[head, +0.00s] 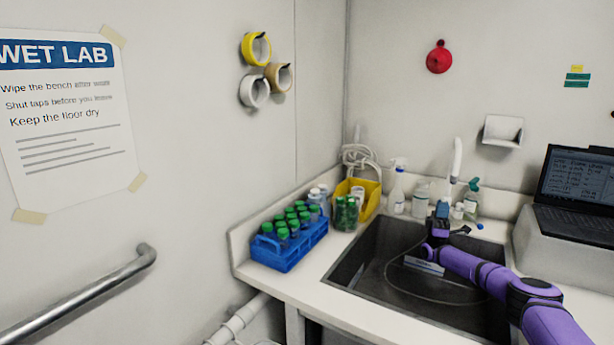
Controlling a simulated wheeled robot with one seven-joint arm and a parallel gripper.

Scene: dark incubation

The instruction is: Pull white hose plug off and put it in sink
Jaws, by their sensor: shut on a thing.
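My gripper (442,209), at the end of my purple arm, is at the back edge of the dark sink (372,258), in front of the white tap (457,158). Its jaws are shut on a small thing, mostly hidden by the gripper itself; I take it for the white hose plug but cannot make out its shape. A thin dark hose or cable loops in the sink. A pale labelled piece (424,266) shows in the sink beside my arm.
A blue rack (290,245) of green-capped tubes and a yellow bin (370,194) stand left of the sink. Several bottles, including a spray bottle (396,190), line the back. A laptop (578,190) stands at the right. The sink's left part is mostly clear.

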